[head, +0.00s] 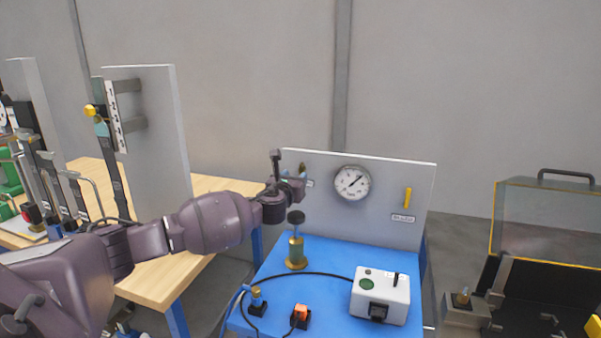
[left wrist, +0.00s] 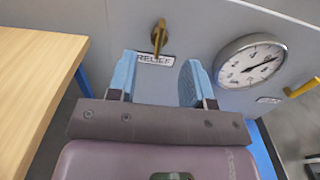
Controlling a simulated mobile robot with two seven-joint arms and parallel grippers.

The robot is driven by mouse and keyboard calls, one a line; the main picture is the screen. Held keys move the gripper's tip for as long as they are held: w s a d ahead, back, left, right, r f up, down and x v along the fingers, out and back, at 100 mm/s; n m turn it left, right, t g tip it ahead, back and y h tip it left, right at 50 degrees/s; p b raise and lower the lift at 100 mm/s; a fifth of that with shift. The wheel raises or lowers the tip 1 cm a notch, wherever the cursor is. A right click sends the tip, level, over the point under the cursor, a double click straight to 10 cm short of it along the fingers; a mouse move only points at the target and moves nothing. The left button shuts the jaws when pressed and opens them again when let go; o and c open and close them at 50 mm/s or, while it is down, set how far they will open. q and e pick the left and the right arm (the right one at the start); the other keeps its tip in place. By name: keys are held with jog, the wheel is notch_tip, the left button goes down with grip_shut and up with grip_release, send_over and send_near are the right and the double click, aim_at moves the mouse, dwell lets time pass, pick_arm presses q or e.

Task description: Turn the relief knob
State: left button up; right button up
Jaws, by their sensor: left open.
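The relief knob (left wrist: 159,37) is a brass knob standing out from the grey upright panel (left wrist: 200,25). A label reading RELIEF (left wrist: 155,59) sits just below it. In the head view a bit of the knob (head: 303,167) shows at the panel's left side, mostly hidden by my gripper. My left gripper (left wrist: 159,75) is open, with its two pale blue fingers apart and nothing between them. The knob lies just beyond the fingertips, roughly centred between them, and looks untouched. My left gripper (head: 291,184) also shows in front of the panel's left edge in the head view. My right gripper is not in view.
A round gauge (head: 352,183) and a yellow handle (head: 408,197) are on the panel. A brass cylinder with a dark top (head: 296,252) stands on the blue bench (head: 325,258) below my gripper. A white box (head: 381,294) is at front right. A wooden table (head: 205,187) is at left.

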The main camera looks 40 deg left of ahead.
aim_at(300, 170)
pick_arm(q)
jog(key=x, duration=0.4)
jog(key=shift+w+b, duration=0.2)
jog(key=shift+b, duration=0.1)
jog(key=shift+w+a, duration=0.25)
jog(key=shift+w, duration=0.4)
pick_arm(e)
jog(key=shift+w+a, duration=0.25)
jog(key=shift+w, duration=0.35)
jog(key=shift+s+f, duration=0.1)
